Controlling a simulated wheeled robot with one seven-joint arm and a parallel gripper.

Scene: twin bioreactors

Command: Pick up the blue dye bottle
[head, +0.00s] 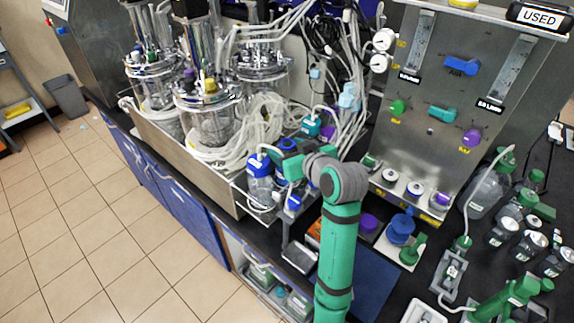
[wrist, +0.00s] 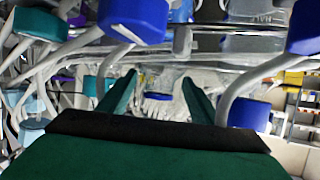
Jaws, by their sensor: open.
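A clear bottle with a blue cap and a blue band (head: 260,178) stands at the bench's front edge in the head view. It may be the blue dye bottle; I read no label that settles it. Another blue cap (head: 287,146) shows just behind it, partly hidden by my gripper (head: 288,166), which is right beside these bottles. In the wrist view my gripper (wrist: 158,88) is open, with two green fingers apart. A small blue cap (wrist: 158,97) shows between or beyond them; whether it is within reach is unclear. Nothing is visibly held.
In the wrist view, large blue caps (wrist: 133,18) (wrist: 305,25) and pale tubes crowd close around the fingers. A teal cap (head: 311,126) and looped tubing (head: 265,120) stand behind. Glass bioreactors (head: 205,110) are at left, and a steel gas panel (head: 440,110) at right.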

